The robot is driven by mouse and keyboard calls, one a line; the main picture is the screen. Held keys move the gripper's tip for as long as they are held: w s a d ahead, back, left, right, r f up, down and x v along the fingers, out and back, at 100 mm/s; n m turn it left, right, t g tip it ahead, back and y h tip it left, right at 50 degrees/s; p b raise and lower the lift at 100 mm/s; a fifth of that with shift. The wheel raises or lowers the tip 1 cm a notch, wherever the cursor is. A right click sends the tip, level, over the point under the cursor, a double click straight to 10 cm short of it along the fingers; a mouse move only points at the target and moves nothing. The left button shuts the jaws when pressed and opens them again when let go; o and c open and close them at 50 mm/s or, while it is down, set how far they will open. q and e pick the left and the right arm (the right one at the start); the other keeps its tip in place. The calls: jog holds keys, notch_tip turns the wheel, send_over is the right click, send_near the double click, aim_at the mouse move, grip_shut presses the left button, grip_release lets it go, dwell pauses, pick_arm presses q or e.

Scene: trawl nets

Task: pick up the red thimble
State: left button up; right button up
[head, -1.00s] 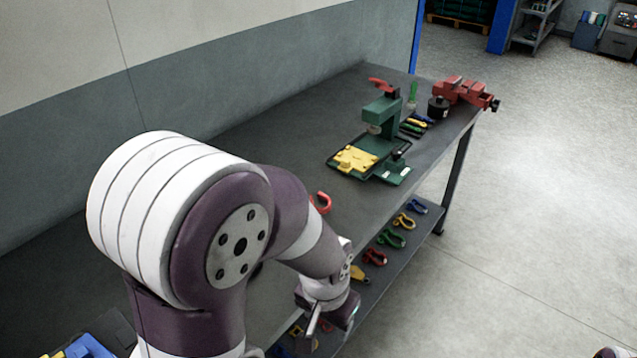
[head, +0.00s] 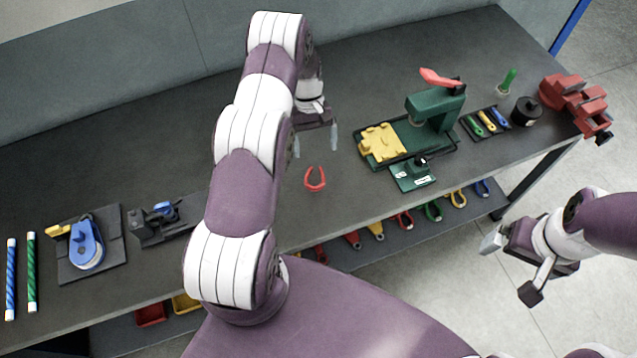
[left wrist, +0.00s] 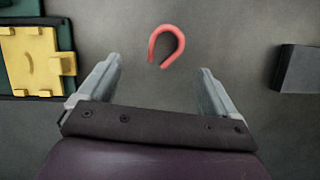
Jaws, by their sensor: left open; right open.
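The red thimble (head: 315,179) is an open, horseshoe-shaped loop lying flat on the dark workbench (head: 375,205). It also shows in the left wrist view (left wrist: 166,46), ahead of the fingertips and roughly between their lines. My left gripper (head: 315,146) is open and empty above the bench, just behind the thimble in the head view and not touching it. Its two fingers show apart in the left wrist view (left wrist: 155,82). My right gripper (head: 510,265) hangs at the right, beyond the bench's front edge over the floor, away from the thimble.
A green press with a yellow plate (head: 382,143) stands right of the thimble. Further right are a tool tray (head: 466,128), a black cylinder (head: 526,111) and a red vise (head: 577,100). A blue device (head: 87,245) and rope pieces (head: 31,270) lie left. More thimbles hang or lie below.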

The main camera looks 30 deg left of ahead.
aim_at(314, 179)
pick_arm(q)
jog(key=f+b, duration=0.2)
jog(key=f, duration=0.1)
jog(key=shift+s+d, duration=0.1)
jog(key=shift+s, duration=0.1)
jog(key=b, duration=0.1)
jog(key=s+f+b, duration=0.1)
jog(key=shift+s+a+f+b, duration=0.1)
jog(key=shift+s+a+b, duration=0.2)
jog(key=shift+b, duration=0.1)
jog(key=shift+s, duration=0.2)
jog(key=f+b, duration=0.1)
jog(key=d+f+b, duration=0.1)
jog(key=b, duration=0.1)
jog(key=shift+s+d+f, duration=0.1)
jog(key=shift+s+d+p, duration=0.25)
jog(key=shift+d+p, duration=0.1)
jog(key=shift+p, duration=0.85)
jog(key=shift+s+f, duration=0.25)
jog(key=shift+f, duration=0.85)
jog(key=shift+s, duration=0.1)
jog(key=c, duration=0.9)
jog(key=shift+d, duration=0.1)
jog(key=shift+c, duration=1.3)
pick_arm(e)
notch_tip(314, 179, down, 7)
jog(key=a, duration=0.1)
jog(key=shift+s, duration=0.45)
